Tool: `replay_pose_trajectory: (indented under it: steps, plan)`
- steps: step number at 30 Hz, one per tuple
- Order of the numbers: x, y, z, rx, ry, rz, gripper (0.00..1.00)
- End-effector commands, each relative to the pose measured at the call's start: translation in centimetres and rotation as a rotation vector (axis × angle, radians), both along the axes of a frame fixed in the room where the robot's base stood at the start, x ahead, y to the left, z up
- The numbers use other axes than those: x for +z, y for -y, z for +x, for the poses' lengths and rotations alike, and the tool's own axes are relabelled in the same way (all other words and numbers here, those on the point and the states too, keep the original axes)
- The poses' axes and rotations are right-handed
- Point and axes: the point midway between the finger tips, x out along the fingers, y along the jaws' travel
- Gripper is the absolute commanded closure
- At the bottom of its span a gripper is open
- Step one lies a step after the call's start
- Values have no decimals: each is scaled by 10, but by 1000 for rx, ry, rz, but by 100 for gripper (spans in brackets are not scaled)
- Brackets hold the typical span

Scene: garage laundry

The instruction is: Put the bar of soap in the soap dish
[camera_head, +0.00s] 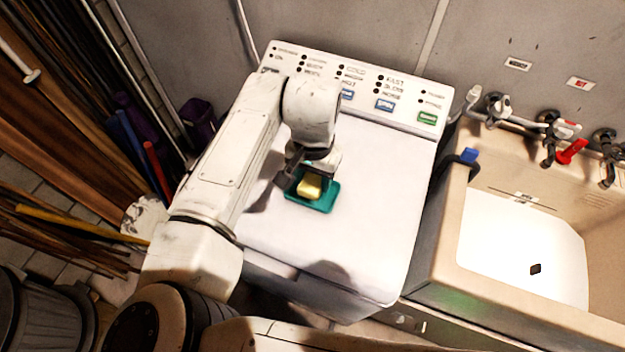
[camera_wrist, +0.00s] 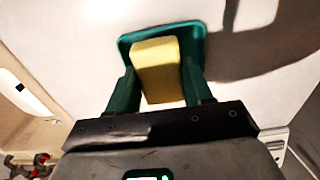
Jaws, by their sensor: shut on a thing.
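The yellow bar of soap (camera_head: 310,187) is between the fingers of my gripper (camera_head: 309,180), over the teal soap dish (camera_head: 326,203) on the white washing machine top. In the wrist view the soap (camera_wrist: 159,70) sits between my gripper's two green fingers (camera_wrist: 160,78), with the dish's rim (camera_wrist: 160,33) showing behind and around its far end. My gripper is shut on the soap. The soap overlaps the dish in both views; I cannot tell whether it touches the dish floor. My gripper hides part of the dish.
The washing machine's top (camera_head: 370,190) is clear to the right of the dish, with its control panel (camera_head: 360,85) behind. A beige sink (camera_head: 445,225) with taps stands at the right. Poles, boards and a grey bin (camera_head: 50,315) crowd the left.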

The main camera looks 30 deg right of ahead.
Motion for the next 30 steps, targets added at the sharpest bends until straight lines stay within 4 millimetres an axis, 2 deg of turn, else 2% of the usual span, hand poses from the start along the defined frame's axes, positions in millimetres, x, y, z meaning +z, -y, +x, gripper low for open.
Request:
replay_pose_trajectory:
  steps: [5,11,12,13,14,17,18,25,30]
  plan:
    - [-9,2,7,0,-1,1,88]
    - [-36,2,6,1,-2,1,87]
    - [-39,2,6,1,-1,2,93]
    - [-40,1,6,0,-2,2,93]
    - [-41,1,6,0,-1,3,99]
    - [-43,1,5,-1,-2,5,99]
    - [-43,1,5,-1,-3,5,48]
    - [-41,1,6,0,-1,3,26]
    - [-40,2,6,0,0,2,24]
